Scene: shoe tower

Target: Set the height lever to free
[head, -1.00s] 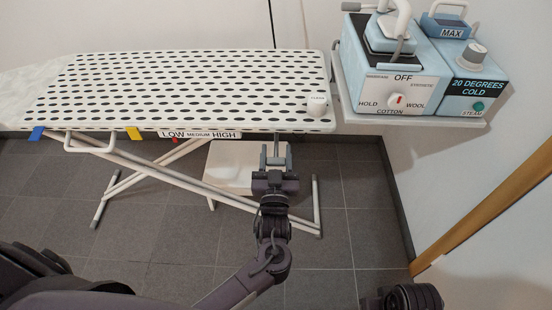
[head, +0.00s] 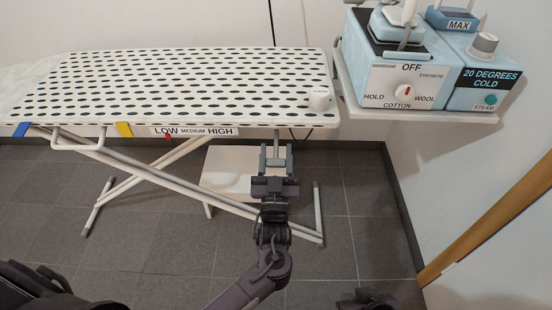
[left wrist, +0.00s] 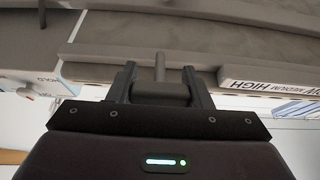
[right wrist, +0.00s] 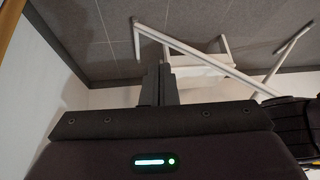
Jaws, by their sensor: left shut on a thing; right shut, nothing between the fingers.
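The ironing board (head: 180,85) stands on crossed white legs, with a LOW/MEDIUM/HIGH label strip (head: 194,131) on its front edge. A small red pointer (head: 168,137) sits under LOW. The grey height lever (head: 276,142) hangs under the front edge, right of the strip; it also shows in the left wrist view (left wrist: 160,91). My left gripper (head: 276,150) is shut on the lever from the front, with its fingers (left wrist: 160,82) on either side. My right gripper (right wrist: 158,86) is shut and empty, apart from the board. No FREE marking is readable.
A shelf (head: 378,106) at the right holds a blue steam station (head: 405,80) with dials. A white knob (head: 320,97) is at the board's right end. A white step (head: 230,170) stands beneath. A wooden strip (head: 490,220) runs along the right wall.

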